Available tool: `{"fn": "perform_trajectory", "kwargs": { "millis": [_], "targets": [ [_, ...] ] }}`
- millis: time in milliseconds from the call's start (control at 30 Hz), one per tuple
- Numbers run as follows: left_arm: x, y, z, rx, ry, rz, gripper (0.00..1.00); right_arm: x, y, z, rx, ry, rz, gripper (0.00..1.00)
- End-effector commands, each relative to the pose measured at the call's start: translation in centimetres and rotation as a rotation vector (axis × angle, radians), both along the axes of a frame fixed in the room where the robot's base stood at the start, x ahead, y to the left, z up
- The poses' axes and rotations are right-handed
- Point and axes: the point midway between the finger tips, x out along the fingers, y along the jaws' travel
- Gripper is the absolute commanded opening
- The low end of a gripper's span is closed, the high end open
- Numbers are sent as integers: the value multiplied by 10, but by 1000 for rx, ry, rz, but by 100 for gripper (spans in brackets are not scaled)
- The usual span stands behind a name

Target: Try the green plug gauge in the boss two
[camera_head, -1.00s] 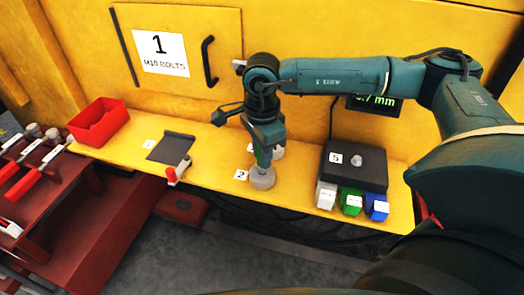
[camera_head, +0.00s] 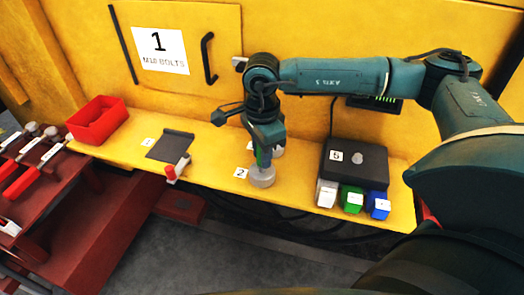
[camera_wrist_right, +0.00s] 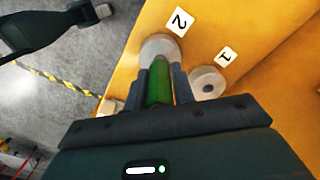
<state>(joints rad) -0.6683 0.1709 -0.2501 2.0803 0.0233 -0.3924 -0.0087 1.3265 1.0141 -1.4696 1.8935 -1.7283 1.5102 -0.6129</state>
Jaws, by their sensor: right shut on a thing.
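Boss two (camera_head: 262,178) is a short grey round boss beside the label 2 on the yellow ledge. My right gripper (camera_head: 263,155) points down right over it. In the right wrist view the gripper (camera_wrist_right: 160,82) is shut on the green plug gauge (camera_wrist_right: 159,88), whose far end meets the outline of boss two (camera_wrist_right: 158,44). The gripper hides the bore, so I cannot tell whether the tip is inside. Boss one (camera_wrist_right: 208,83), with a dark centre hole, sits beside it.
A black box (camera_head: 355,165) labelled 5 stands right of the bosses, with white, green (camera_head: 352,199) and blue blocks before it. A dark plate (camera_head: 170,146) with a red-ended tool, and a red bin (camera_head: 97,121), are to the left. The yellow wall rises behind.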

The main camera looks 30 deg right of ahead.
Motion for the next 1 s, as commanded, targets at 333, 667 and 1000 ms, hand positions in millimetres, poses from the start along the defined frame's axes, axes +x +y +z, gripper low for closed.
{"fn": "perform_trajectory", "kwargs": {
  "millis": [333, 667, 1000],
  "targets": [
    [0, 0, 0, 0, 0, 0, 36, -1, 0, -2, 0, 3, 1, 0],
    [0, 0, 0, 0, 0, 0, 36, -1, 0, -1, 0, 3, 0, 45],
    [0, 0, 0, 0, 0, 0, 36, 0, 0, -1, 0, 2, 0, 50]
  ]
}}
